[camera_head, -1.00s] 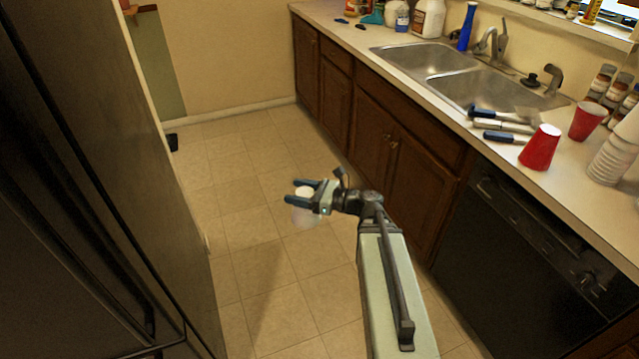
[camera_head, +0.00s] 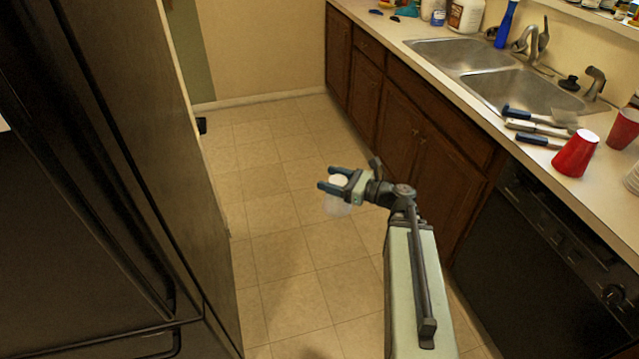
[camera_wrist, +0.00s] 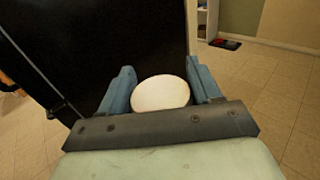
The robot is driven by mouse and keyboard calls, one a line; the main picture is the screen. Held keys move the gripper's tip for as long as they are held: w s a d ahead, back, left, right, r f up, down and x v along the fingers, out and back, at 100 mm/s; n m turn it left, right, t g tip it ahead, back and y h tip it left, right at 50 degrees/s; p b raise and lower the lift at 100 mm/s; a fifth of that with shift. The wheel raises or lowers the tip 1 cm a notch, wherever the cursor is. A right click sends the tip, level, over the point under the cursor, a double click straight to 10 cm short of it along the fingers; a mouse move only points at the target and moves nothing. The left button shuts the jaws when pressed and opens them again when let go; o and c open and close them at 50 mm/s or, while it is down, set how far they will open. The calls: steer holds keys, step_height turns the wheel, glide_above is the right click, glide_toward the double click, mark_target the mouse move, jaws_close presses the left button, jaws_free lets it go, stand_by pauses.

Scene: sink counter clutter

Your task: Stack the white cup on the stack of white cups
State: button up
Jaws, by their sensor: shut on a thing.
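My gripper (camera_head: 331,183) is shut on a white cup (camera_head: 338,207) and holds it in the air above the tiled floor, away from the counter. In the wrist view the cup (camera_wrist: 161,93) shows as a pale oval between the two blue fingers of my gripper (camera_wrist: 162,85). The stack of white cups (camera_head: 633,180) stands on the counter at the right edge of the head view. Only a small part of it shows there; the rest is out of frame.
Two red cups (camera_head: 575,153) stand on the counter (camera_head: 500,120), left of and behind the stack. Blue-handled tools (camera_head: 535,127) lie by the sink (camera_head: 510,85). A dark refrigerator (camera_head: 110,180) stands at left. The floor between is clear.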

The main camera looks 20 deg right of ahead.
steer(key=s+d+r+m+t+h, duration=0.25)
steer(key=d+r, duration=0.25)
steer(key=d, duration=0.7)
steer(key=s+d+r+m+t+h, duration=0.1)
steer(key=s+d+r+m+h, duration=0.2)
steer(key=d, duration=1)
steer(key=s+d+r+m+t+h, duration=0.1)
steer(key=s+d+r+t+h, duration=0.15)
steer(key=d+r, duration=0.65)
steer(key=s+d+r+m+h, duration=0.2)
steer(key=s+d+r+h, duration=0.2)
steer(key=d, duration=1.2)
steer(key=s+d+r+m+g+h, duration=0.1)
steer(key=s+d+r+m+h, duration=0.2)
steer(key=s+d+r, duration=0.8)
steer(key=s+d+r+m+h, duration=0.2)
steer(key=s+d+r, duration=0.6)
steer(key=d, duration=1.4)
step_height(320, 180, up, 3)
steer(key=h, duration=0.2)
steer(key=shift+d+m+h, duration=0.3)
steer(key=shift+m, duration=0.05)
steer(key=shift+f+g, duration=0.2)
steer(key=shift+g, duration=0.1)
steer(key=shift+f, duration=0.1)
